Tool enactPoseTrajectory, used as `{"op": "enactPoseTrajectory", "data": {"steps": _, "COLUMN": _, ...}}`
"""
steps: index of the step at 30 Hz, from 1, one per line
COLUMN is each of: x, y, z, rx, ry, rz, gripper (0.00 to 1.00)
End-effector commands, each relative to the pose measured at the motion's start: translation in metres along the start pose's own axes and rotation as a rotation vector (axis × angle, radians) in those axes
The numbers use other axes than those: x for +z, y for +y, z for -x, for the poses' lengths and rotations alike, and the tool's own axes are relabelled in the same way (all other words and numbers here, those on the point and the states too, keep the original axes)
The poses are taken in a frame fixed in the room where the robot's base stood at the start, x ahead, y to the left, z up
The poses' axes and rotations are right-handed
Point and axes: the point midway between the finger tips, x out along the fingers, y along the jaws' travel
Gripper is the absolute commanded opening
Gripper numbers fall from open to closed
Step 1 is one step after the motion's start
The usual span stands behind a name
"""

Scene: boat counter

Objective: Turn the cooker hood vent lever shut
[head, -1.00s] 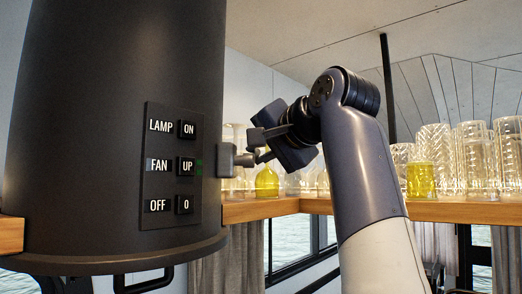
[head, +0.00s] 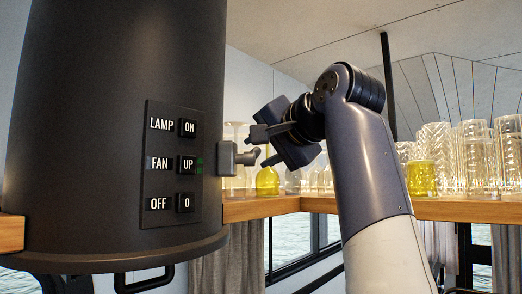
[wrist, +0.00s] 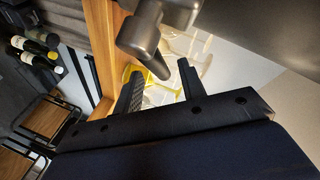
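The cooker hood (head: 90,120) is a large dark cylinder at the left of the head view. The vent lever (head: 228,160) is a small grey block with a short round-ended handle, sticking out from the hood's right side. In the wrist view the lever (wrist: 143,33) is large at the top, its rounded end just beyond the fingertips. My gripper (head: 264,147) is right of the lever in the head view, tilted. In the wrist view my gripper (wrist: 160,70) has its two fingers apart with nothing held between them. I cannot tell whether a finger touches the handle.
A button panel (head: 172,165) is on the hood's face. A wooden shelf (head: 450,209) runs behind with many glasses (head: 475,160) and a yellow bottle-like vessel (head: 267,181). Bottles (wrist: 35,50) and wooden stools (wrist: 48,122) show at the left of the wrist view.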

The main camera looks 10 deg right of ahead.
Motion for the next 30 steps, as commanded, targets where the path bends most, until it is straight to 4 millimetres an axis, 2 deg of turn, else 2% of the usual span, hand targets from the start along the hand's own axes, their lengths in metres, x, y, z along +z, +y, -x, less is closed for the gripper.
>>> {"op": "enactPoseTrajectory", "data": {"steps": 9, "x": -0.001, "y": 0.000, "z": 0.060, "rx": 0.002, "ry": 0.006, "rz": 0.000, "gripper": 0.39}}
{"op": "enactPoseTrajectory", "data": {"steps": 15, "x": -0.001, "y": 0.000, "z": 0.086, "rx": 0.001, "ry": 0.004, "rz": 0.000, "gripper": 0.39}}
{"op": "enactPoseTrajectory", "data": {"steps": 21, "x": 0.000, "y": 0.000, "z": 0.099, "rx": 0.000, "ry": 0.001, "rz": 0.000, "gripper": 0.39}}
{"op": "enactPoseTrajectory", "data": {"steps": 30, "x": 0.001, "y": 0.000, "z": 0.101, "rx": 0.000, "ry": -0.001, "rz": 0.001, "gripper": 0.39}}
